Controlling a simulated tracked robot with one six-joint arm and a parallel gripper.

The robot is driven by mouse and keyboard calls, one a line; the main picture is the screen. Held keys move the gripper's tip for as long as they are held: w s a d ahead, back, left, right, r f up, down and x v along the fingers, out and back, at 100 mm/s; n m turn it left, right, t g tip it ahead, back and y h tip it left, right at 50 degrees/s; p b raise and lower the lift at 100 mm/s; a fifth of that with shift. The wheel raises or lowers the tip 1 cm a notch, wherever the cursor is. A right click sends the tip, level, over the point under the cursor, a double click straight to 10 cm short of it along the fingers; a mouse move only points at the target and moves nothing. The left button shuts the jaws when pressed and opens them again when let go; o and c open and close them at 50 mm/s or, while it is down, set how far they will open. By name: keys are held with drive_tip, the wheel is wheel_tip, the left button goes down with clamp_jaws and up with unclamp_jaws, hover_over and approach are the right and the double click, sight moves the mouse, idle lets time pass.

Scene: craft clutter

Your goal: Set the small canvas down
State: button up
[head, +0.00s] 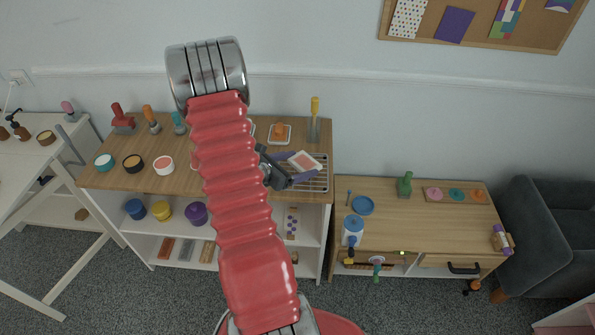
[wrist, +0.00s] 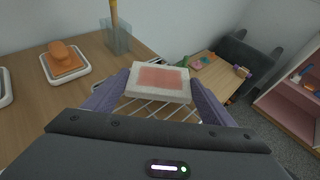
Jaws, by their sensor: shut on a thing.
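The small canvas (wrist: 158,82) is a white slab with a pink-orange patch on its top face. In the wrist view it sits between the two purple-grey fingers of my gripper (wrist: 157,88), which are shut on its left and right sides. In the head view the canvas (head: 305,161) is over the right end of the wooden shelf top, above a wire rack (head: 316,180). The rack also shows under the canvas in the wrist view (wrist: 160,108). I cannot tell whether the canvas touches the rack. My red arm hides part of the shelf top.
An orange-handled thing on a white tray (wrist: 66,62) and a clear holder with a yellow-handled tool (wrist: 116,38) stand left of the canvas. Several paint pots (head: 133,162) stand at the shelf's left. A lower wooden table (head: 400,215) is to the right.

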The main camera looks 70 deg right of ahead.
drive_tip(key=shift+f, duration=0.95)
drive_tip(key=shift+f, duration=0.3)
drive_tip(key=o, duration=0.9)
drive_tip(key=shift+a+f, duration=0.1)
drive_tip(key=shift+f, duration=0.05)
drive_tip(key=shift+o, duration=0.6)
drive_tip(key=shift+s, duration=0.1)
drive_tip(key=shift+s+a+f, duration=0.1)
drive_tip(key=shift+s+a, duration=0.05)
drive_tip(key=shift+r, duration=0.25)
drive_tip(key=v, duration=1.2)
drive_tip(key=shift+w+r, duration=0.2)
